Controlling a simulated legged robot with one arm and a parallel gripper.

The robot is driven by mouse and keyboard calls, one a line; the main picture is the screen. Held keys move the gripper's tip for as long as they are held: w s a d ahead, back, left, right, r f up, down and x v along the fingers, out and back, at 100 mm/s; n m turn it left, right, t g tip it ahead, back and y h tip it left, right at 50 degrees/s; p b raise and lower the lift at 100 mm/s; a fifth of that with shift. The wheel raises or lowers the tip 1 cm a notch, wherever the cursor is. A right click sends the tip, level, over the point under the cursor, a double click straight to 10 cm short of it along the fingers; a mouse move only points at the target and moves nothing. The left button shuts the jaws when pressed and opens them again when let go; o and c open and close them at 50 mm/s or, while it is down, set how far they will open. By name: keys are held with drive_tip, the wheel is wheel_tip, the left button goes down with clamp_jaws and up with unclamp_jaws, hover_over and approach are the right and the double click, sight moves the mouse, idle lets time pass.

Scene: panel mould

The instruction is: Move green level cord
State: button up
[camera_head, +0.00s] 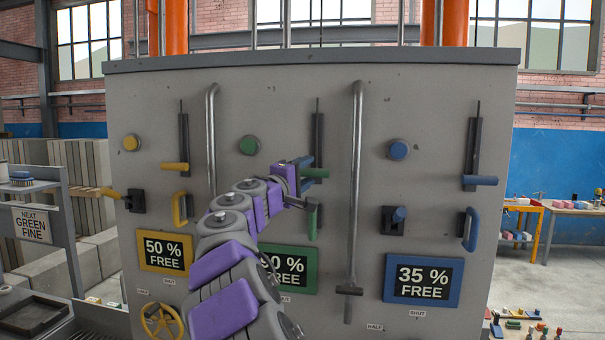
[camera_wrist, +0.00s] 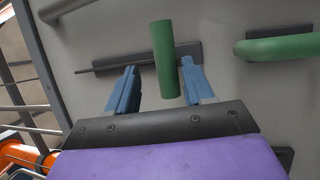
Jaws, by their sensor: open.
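The green level handle (camera_head: 316,173) is a short bar on a dark upright slot plate in the middle column of the grey panel. In the wrist view the green bar (camera_wrist: 164,58) stands out from the dark plate between my two blue fingers. My gripper (camera_wrist: 160,68) is open, with one finger on each side of the bar and small gaps showing. In the head view my gripper (camera_head: 304,163) is at the handle, partly hidden by my purple arm. A green loop handle (camera_head: 313,220) sits below and also shows at right in the wrist view (camera_wrist: 280,47).
Yellow (camera_head: 174,166) and blue (camera_head: 480,180) level handles flank the green column. Upright metal pipes (camera_head: 211,140) and (camera_head: 355,190) stand out from the panel on either side of my gripper. The green sign (camera_head: 305,283) is partly behind my arm.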

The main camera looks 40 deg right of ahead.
sight(319, 175)
drive_tip(key=d, duration=0.2)
drive_tip(key=d+f, duration=0.1)
drive_tip(key=d, duration=0.1)
drive_tip(key=shift+d, duration=0.4)
drive_tip(key=shift+c, duration=1)
drive_tip(key=shift+d, duration=0.1)
drive_tip(key=shift+c, duration=0.7)
drive_tip(key=shift+a, duration=0.2)
drive_tip(key=shift+c, duration=0.7)
drive_tip(key=shift+a+r, duration=0.1)
drive_tip(key=shift+a, duration=0.9)
drive_tip(key=c, duration=0.3)
drive_tip(key=shift+a, duration=0.25)
clamp_jaws()
drive_tip(key=shift+d+r, duration=0.1)
